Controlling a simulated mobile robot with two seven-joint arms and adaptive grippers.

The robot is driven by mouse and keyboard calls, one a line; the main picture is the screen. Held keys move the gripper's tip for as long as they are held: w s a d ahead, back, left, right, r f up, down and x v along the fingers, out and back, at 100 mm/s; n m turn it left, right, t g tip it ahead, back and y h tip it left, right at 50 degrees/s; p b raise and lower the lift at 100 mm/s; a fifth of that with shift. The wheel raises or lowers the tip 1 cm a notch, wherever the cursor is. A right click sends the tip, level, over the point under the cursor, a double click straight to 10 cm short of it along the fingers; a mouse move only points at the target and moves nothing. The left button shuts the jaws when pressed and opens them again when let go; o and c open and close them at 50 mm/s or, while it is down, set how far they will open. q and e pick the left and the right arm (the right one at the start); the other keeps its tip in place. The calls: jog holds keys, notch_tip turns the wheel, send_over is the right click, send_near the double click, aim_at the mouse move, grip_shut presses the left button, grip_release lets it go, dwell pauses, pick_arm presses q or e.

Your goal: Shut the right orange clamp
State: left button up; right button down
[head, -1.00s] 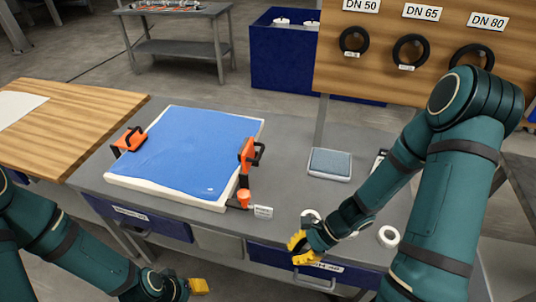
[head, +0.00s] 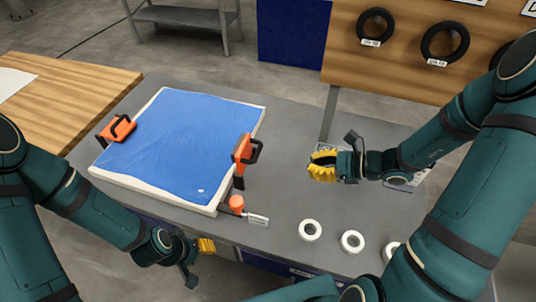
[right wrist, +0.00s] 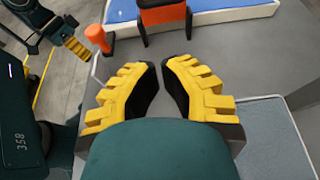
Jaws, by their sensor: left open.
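The right orange clamp (head: 241,148), with a black handle, stands at the right edge of the blue-topped white slab (head: 180,140). Its orange part (right wrist: 163,14) and black legs show at the top of the right wrist view. I cannot tell how far it is closed. My right gripper (head: 322,165) is to the right of the clamp, apart from it. Its yellow fingers (right wrist: 158,68) are close together with nothing between them. My left gripper (head: 206,246) is open and empty near the bench's front edge; it also shows in the right wrist view (right wrist: 76,46).
Another orange clamp (head: 118,128) sits on the slab's left edge. White rings (head: 310,230) lie at the bench front. A board with black rings (head: 445,42) stands behind.

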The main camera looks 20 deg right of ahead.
jog(key=shift+a, duration=0.15)
jog(key=r+b+x, duration=0.1)
jog(key=b+x, duration=0.1)
jog(key=x, duration=1.1)
jog(key=shift+w+a+r, duration=0.35)
jog(key=shift+r, duration=0.1)
jog(key=shift+w+a+r+h+p, duration=0.1)
jog(key=shift+a+r+h+p, duration=0.1)
jog(key=shift+h+p, duration=0.15)
jog(key=shift+a+r+g+h+p, duration=0.1)
jog(key=shift+r+g+h+p, duration=0.15)
jog(key=shift+g+p, duration=0.15)
